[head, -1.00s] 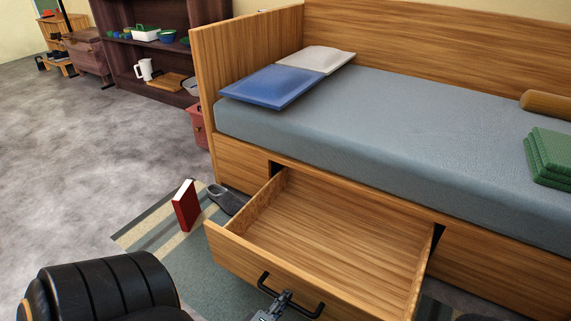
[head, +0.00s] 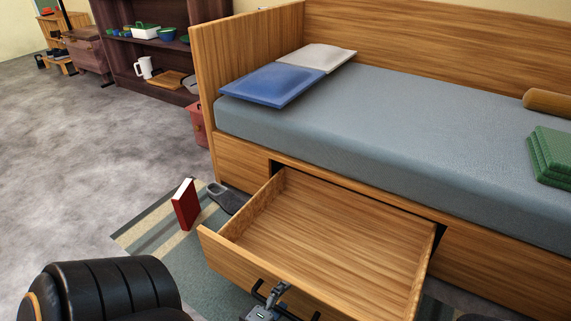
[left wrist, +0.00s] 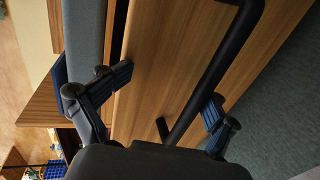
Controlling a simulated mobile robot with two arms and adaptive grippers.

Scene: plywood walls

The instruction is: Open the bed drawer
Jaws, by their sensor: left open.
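The bed drawer (head: 330,238) is pulled well out from the bed base and looks empty inside. Its black bar handle (head: 310,317) is on the front panel, partly hidden behind my gripper and cut by the frame edge. My left gripper (head: 278,292) is at the handle, at the bottom of the head view. In the left wrist view, the fingers (left wrist: 168,90) are apart, one on each side of the handle bar (left wrist: 213,70), with the wooden drawer front (left wrist: 165,50) behind. I cannot tell whether a finger touches the bar. My right gripper is not in view.
The bed (head: 370,125) holds pillows, a bolster and green folded cloths. A striped rug (head: 160,230) lies beside the drawer, with a red book (head: 186,204) and a grey slipper (head: 222,197). Open grey floor (head: 90,170) lies to the left.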

